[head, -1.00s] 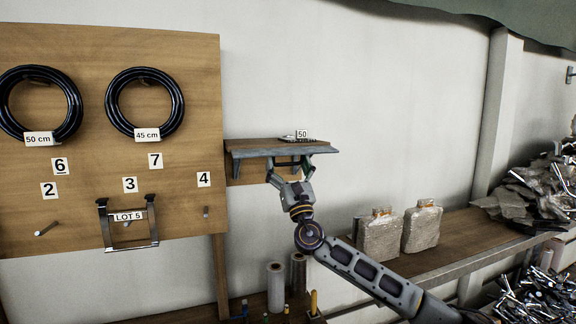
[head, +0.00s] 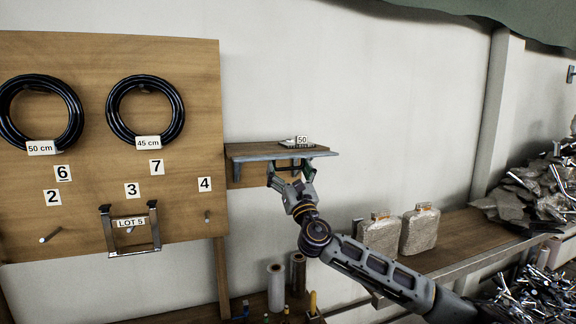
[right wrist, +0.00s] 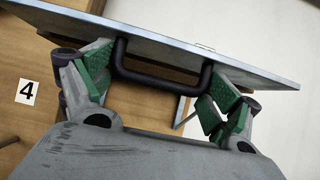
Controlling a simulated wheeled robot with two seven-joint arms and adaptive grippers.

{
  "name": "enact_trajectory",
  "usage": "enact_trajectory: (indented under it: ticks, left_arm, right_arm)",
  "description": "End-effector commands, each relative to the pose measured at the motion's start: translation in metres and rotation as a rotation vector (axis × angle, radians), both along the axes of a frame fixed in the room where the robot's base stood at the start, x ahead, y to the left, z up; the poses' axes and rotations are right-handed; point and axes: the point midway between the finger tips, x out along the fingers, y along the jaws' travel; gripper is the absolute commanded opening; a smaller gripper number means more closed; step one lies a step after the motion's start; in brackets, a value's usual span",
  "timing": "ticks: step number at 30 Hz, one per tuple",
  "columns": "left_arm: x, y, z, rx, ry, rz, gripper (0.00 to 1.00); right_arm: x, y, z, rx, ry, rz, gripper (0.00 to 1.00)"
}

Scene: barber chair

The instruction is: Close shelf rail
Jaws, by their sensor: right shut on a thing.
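The small wall shelf (head: 243,149) juts out beside the right edge of the wooden board, with a grey metal rail (head: 245,157) along its front edge. In the right wrist view the rail (right wrist: 150,28) runs across the top as a long slanted metal strip. A black U-shaped handle (right wrist: 160,76) hangs below it. My right gripper (head: 290,173) reaches up to the rail from below. Its green-padded fingers (right wrist: 158,88) sit at both ends of the handle, shut on it. My left gripper is not in view.
A small item with a "50" label (head: 301,140) lies on the shelf. The wooden board (head: 100,170) at left carries coiled black hoses (head: 178,110) and numbered pegs. Wrapped packages (head: 420,232) stand on the bench at right, near my right arm. The wall above the shelf is clear.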

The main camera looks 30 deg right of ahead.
Motion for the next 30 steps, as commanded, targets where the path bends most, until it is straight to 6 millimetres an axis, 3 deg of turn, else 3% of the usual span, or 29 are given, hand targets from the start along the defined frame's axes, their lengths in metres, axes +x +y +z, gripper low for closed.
enact_trajectory:
  ticks: [12, 30]
  left_arm:
    - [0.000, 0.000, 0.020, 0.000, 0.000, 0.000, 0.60]
    - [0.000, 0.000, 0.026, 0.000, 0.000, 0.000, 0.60]
  right_arm:
    - [-0.006, -0.001, 0.013, 0.034, 0.134, -0.004, 0.66]
    - [-0.010, 0.000, 0.024, 0.083, 0.336, -0.005, 0.66]
